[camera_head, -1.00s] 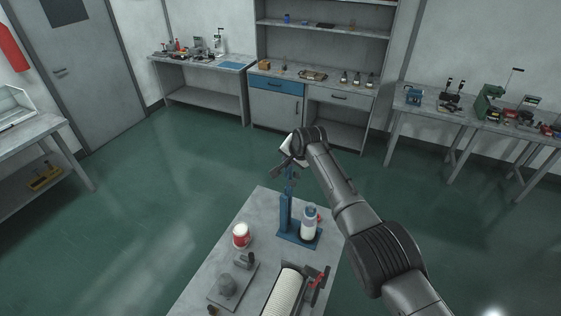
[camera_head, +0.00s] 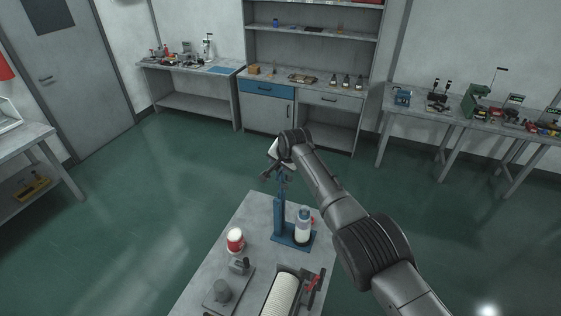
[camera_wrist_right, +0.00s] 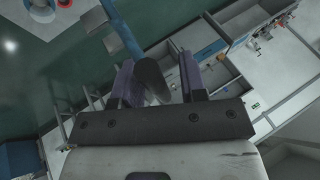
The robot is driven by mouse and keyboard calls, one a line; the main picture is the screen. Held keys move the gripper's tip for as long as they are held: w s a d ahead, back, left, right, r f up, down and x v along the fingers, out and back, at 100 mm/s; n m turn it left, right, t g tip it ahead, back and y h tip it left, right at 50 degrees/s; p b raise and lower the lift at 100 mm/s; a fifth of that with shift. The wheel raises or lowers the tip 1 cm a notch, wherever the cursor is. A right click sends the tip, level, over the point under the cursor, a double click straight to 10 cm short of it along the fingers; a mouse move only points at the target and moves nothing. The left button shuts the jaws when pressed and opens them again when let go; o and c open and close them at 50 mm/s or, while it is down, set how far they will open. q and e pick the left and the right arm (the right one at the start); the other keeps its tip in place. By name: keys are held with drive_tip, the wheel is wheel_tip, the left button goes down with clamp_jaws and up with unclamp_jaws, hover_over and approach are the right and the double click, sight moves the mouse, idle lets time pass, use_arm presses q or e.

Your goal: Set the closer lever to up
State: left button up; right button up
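The closer is a blue upright stand (camera_head: 279,217) on a blue base plate near the far edge of the table. Its blue lever arm (camera_wrist_right: 122,32) shows in the right wrist view and ends in a dark rounded grip (camera_wrist_right: 152,80). My right gripper (camera_head: 274,172) is above the stand's top. In the wrist view its two fingers (camera_wrist_right: 158,80) are apart, one on each side of the lever's grip, with a visible gap at the right finger. The lever's exact angle is hard to tell in the head view. My left gripper is not in view.
A white bottle with a blue cap (camera_head: 303,228) stands on the base beside the column. A red and white can (camera_head: 235,240), a grey fixture (camera_head: 222,290) and a ribbed white roll (camera_head: 282,296) are on the table (camera_head: 255,215). Open green floor lies beyond.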

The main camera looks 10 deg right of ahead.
drive_tip(key=shift+d+r, duration=0.1)
drive_tip(key=shift+r, duration=0.1)
drive_tip(key=shift+s+r+p, duration=0.15)
drive_tip(key=shift+r+p, duration=0.2)
drive_tip(key=shift+p, duration=0.1)
drive_tip(key=v, duration=1.3)
drive_tip(key=shift+b, duration=0.45)
drive_tip(key=shift+s+f, duration=0.1)
drive_tip(key=shift+f, duration=0.05)
